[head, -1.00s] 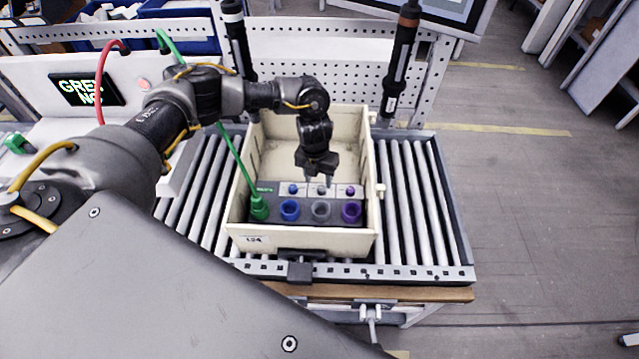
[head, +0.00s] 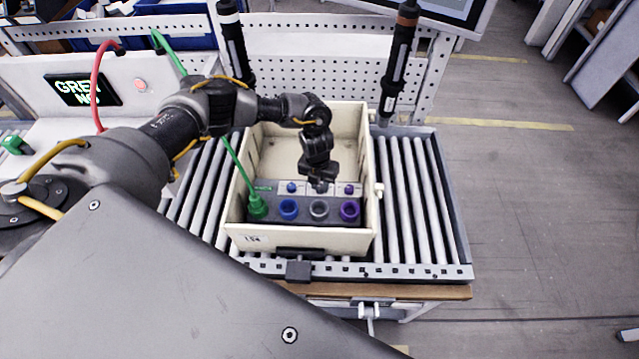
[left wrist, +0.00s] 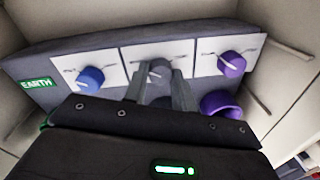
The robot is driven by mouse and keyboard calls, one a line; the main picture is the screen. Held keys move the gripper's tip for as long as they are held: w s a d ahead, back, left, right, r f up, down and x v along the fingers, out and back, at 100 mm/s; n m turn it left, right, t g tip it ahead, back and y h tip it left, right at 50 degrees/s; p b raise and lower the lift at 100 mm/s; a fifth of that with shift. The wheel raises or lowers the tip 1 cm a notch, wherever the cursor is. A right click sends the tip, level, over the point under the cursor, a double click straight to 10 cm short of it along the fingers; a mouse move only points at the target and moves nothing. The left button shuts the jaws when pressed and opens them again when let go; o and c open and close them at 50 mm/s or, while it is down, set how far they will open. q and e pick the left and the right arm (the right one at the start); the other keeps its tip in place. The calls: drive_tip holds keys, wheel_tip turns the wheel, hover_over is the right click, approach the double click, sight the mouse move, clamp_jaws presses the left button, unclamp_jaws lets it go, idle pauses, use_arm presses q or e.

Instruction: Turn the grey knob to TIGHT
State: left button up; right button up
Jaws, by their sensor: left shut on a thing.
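The grey knob (left wrist: 159,68) is the middle one of three on the panel, on a white plate in the left wrist view. My left gripper (head: 320,184) is at the panel, and its two fingers (left wrist: 158,88) are shut on the grey knob, one on each side. In the head view the gripper covers most of the knob. The marks on its plate are too small to read, so I cannot tell where the knob points. My right gripper is in neither view.
A blue knob (left wrist: 90,78) and a purple knob (left wrist: 231,64) flank the grey one. Blue, grey and purple sockets (head: 319,208) and a green plug (head: 257,206) with a cable sit in front. The cream crate (head: 369,150) walls surround the panel.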

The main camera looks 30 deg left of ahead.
use_arm(q)
drive_tip(key=shift+c, duration=0.4)
drive_tip(key=shift+f+m+b, duration=0.15)
drive_tip(key=shift+m+b, duration=0.25)
drive_tip(key=shift+b, duration=0.25)
drive_tip(key=m+b, duration=1)
drive_tip(key=b, duration=0.3)
drive_tip(key=shift+w+f, duration=0.1)
drive_tip(key=m+b, duration=0.2)
drive_tip(key=shift+m+g, duration=0.3)
drive_tip(key=shift+m, duration=0.1)
drive_tip(key=m+b, duration=0.1)
drive_tip(key=m, duration=0.1)
drive_tip(key=shift+m, duration=0.4)
drive_tip(key=m+b, duration=0.2)
drive_tip(key=m, duration=0.1)
drive_tip(key=shift+r+y, duration=0.2)
drive_tip(key=shift+y, duration=0.1)
drive_tip(key=shift+m+b, duration=0.5)
drive_tip(key=shift+m, duration=1.2)
drive_tip(key=shift+r, duration=0.1)
